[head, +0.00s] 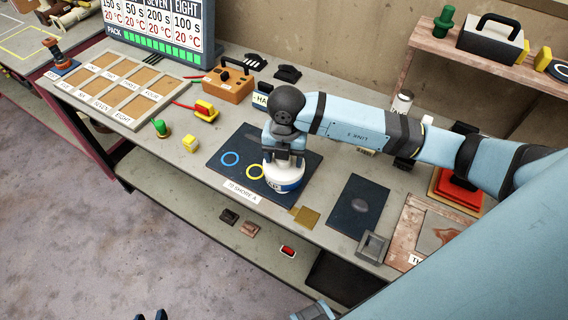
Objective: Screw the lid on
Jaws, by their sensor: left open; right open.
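A squat round container (287,182), white with a blue band, stands on a dark mat (226,166) on the bench. A white rounded top shows on it; whether this is a separate lid I cannot tell. My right gripper (284,160) reaches in from the right and points down directly over the container. It is open, its fingers at the white top; contact is not clear, and the gripper hides part of the top. My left gripper (151,316) is open and empty at the bottom edge, low and away from the bench; only its dark fingertips show.
A dark plate (356,205) and grey square frame (372,246) are right.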

